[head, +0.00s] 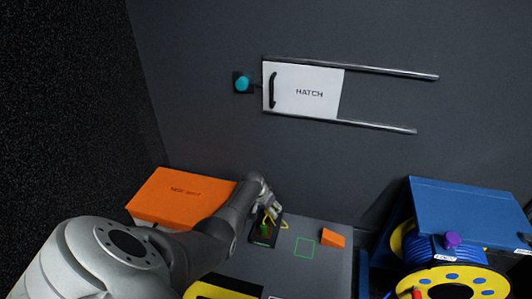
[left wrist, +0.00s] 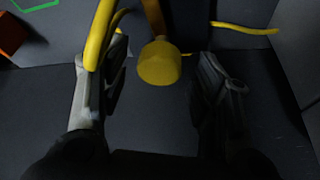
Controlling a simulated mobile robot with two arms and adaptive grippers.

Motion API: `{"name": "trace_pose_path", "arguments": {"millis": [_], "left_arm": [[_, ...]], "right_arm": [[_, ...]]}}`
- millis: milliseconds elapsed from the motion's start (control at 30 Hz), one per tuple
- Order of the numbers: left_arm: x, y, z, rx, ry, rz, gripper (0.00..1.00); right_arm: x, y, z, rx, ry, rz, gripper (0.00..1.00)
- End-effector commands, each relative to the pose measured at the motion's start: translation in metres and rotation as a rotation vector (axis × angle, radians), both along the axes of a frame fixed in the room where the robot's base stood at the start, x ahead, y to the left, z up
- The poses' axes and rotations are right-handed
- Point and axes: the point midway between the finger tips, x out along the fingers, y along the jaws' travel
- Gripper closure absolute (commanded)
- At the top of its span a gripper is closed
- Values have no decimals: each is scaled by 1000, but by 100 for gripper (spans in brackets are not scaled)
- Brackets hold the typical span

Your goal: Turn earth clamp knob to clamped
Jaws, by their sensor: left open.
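The earth clamp knob, a yellow faceted knob (left wrist: 159,64), shows in the left wrist view between my left gripper's fingers. My left gripper (left wrist: 163,75) is open, with a gap between the knob and each finger. In the head view my left gripper (head: 271,208) is over a small dark plate (head: 262,241) with a green mark, on the grey bench. Yellow cable (left wrist: 245,28) runs beside the knob, and another yellow length passes the left finger. The clamp's setting cannot be read. My right gripper is not in view.
An orange case (head: 172,196) stands left of the arm. An orange block (head: 333,237) and a green outline (head: 304,247) are right of the plate. A white hatch (head: 309,91) with a turquoise knob (head: 242,84) is on the wall. A yellow-blue cable reel (head: 455,275) with a purple knob (head: 452,240) stands right.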

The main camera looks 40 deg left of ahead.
Motion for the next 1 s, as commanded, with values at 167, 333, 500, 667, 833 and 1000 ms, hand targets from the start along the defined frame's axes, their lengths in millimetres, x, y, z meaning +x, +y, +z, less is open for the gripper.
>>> {"name": "trace_pose_path", "arguments": {"millis": [167,333,500,667,833,1000], "left_arm": [[-2,0,7,1,-2,0,44],[-8,-1,19,1,-2,0,44],[-14,-1,34,1,-2,0,44],[-21,-2,50,1,-1,0,44],[-29,-3,70,2,-2,0,44],[-37,-4,90,1,-1,-1,44]], "right_arm": [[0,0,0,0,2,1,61],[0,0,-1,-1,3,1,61],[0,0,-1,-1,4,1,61],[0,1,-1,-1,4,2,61],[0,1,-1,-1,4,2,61],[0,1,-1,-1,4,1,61]]}}
